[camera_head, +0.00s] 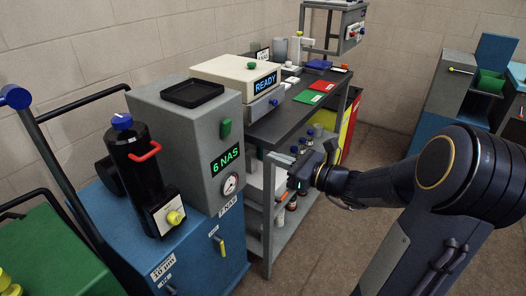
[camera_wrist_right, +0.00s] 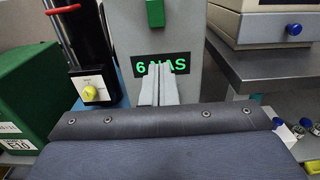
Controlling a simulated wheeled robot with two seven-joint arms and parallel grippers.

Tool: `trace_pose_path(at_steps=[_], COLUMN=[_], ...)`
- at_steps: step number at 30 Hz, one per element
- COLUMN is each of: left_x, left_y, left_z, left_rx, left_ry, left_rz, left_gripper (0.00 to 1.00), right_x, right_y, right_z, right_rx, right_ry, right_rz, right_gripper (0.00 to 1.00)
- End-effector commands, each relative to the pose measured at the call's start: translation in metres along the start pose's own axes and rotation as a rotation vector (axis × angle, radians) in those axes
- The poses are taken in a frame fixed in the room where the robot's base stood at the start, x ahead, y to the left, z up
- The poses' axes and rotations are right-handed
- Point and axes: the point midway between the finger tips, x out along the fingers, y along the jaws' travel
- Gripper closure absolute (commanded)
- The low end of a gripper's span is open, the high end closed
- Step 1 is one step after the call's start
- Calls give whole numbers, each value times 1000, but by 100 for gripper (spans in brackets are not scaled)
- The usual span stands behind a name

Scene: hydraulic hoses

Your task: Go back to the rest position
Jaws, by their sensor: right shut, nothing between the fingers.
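My right arm comes in from the right in the head view. Its gripper (camera_head: 287,173) is in front of the workbench's side, to the right of the grey unit with the "6 NAS" display (camera_head: 228,158). In the right wrist view the fingers (camera_wrist_right: 159,85) are together and empty, pointing toward the grey unit's front. The fingertips overlap the green "6 NAS" display in that view. They stand apart from the unit in the head view. My left gripper is not in view.
A blue cabinet (camera_head: 205,262) carries the grey unit and a black filter housing (camera_head: 136,165). The dark workbench (camera_head: 290,119) holds a "READY" device (camera_head: 238,74) and red and green cards. Small bottles stand on the shelf below. Floor (camera_head: 375,148) is bare beyond my arm.

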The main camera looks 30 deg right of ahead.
Motion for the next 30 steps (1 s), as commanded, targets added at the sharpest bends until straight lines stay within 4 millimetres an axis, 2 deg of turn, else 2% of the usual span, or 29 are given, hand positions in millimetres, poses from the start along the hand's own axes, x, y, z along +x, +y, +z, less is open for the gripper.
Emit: trace_pose_path(at_steps=[6, 23, 26, 29, 30], left_x=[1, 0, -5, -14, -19], left_y=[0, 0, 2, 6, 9], left_z=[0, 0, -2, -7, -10], left_rx=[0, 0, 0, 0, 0], left_ry=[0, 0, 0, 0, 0], left_rz=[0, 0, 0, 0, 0], left_gripper=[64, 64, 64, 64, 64], right_x=[-12, -11, -8, -6, -8], right_y=[0, 3, 23, 73, 99], right_z=[-3, -1, 8, 24, 30], right_rx=[1, -7, -73, -249, -357], right_ry=[0, 3, 25, 79, 107], right_rz=[0, 8, 69, 218, 302], right_gripper=[100, 100, 100, 100, 100])
